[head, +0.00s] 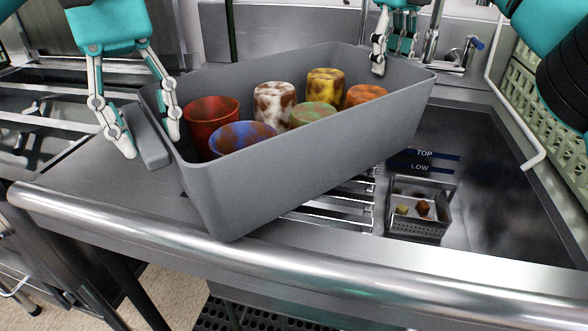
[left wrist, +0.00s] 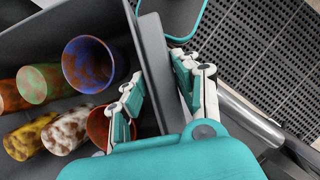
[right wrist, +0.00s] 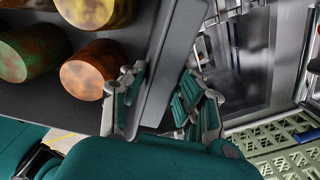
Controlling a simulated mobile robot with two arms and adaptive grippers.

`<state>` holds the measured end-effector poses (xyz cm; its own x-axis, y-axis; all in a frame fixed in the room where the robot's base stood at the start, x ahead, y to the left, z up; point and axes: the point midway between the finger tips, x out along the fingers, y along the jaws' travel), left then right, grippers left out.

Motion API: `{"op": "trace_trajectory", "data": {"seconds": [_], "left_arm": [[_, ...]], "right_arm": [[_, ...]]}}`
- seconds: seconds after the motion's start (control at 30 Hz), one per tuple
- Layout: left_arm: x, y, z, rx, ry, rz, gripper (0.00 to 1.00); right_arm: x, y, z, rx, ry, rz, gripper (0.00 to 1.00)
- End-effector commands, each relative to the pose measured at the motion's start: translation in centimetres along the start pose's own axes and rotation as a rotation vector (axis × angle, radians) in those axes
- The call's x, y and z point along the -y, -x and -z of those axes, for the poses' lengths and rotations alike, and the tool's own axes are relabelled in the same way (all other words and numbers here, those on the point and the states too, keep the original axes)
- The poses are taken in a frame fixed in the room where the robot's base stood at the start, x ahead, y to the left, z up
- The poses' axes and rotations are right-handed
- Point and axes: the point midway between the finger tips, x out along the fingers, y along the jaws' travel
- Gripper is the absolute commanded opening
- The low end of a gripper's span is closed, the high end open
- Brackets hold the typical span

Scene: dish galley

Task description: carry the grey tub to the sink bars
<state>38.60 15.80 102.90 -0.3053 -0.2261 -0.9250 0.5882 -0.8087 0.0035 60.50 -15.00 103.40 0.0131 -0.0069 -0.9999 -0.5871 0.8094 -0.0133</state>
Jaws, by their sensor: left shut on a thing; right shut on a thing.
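The grey tub (head: 300,165) hangs tilted over the counter and the near edge of the sink, with several stained cups inside, among them a red cup (head: 211,118) and a blue cup (head: 243,138). My left gripper (head: 150,145) is shut on the tub's left end wall, one finger inside and one outside. My right gripper (head: 388,60) is shut on the far right end of the tub; the wall between its fingers shows in the right wrist view (right wrist: 160,95). The sink bars (head: 335,205) show under the tub, partly hidden by it.
The sink basin (head: 490,190) lies to the right, with a small perforated basket (head: 418,210) holding small scraps. A faucet (head: 432,45) stands behind. A green rack (head: 535,100) is at the right. A rounded steel rail (head: 300,250) runs along the front edge.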

Motion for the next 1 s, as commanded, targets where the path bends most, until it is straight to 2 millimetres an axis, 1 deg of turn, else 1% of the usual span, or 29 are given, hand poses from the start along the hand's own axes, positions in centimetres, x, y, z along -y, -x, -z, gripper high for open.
{"op": "trace_trajectory", "data": {"seconds": [0.03, 0.07, 0.1, 0.27, 0.3, 0.53, 0.67, 0.77, 1.0], "left_arm": [[-0.3, 0.0, 0.1, 0.002, 0.008, -0.010, 0.00], [-0.3, 0.0, 0.1, 0.002, 0.007, -0.010, 0.00], [-0.3, -0.1, 0.1, 0.002, 0.008, -0.009, 0.31], [-0.2, -0.1, 0.1, 0.002, 0.005, -0.007, 0.52], [-0.2, -0.1, 0.1, 0.001, 0.004, -0.007, 0.53], [-0.1, -0.1, 0.0, 0.001, 0.002, -0.004, 0.53], [-0.1, 0.4, 0.0, 0.000, 0.002, -0.003, 0.53], [0.0, 1.3, -0.1, -0.003, 0.002, -0.004, 0.53], [0.2, 4.2, -0.2, -0.004, 0.003, -0.005, 0.53]], "right_arm": [[-0.3, -0.5, -0.1, -0.008, 0.011, -0.012, 0.00], [-0.3, -0.5, -0.1, -0.008, 0.011, -0.013, 0.00], [-0.3, -0.7, -0.1, -0.010, 0.011, -0.013, 0.30], [-0.2, -0.7, -0.1, -0.010, 0.007, -0.012, 0.51], [-0.1, -0.7, -0.1, -0.009, 0.005, -0.012, 0.52], [0.1, -0.7, 0.0, -0.008, -0.001, -0.011, 0.52], [0.1, -0.7, 0.0, -0.008, -0.003, -0.010, 0.52], [0.2, -0.6, 0.0, -0.008, -0.004, -0.010, 0.52], [0.3, -0.6, 0.1, -0.007, -0.006, -0.010, 0.52]]}}
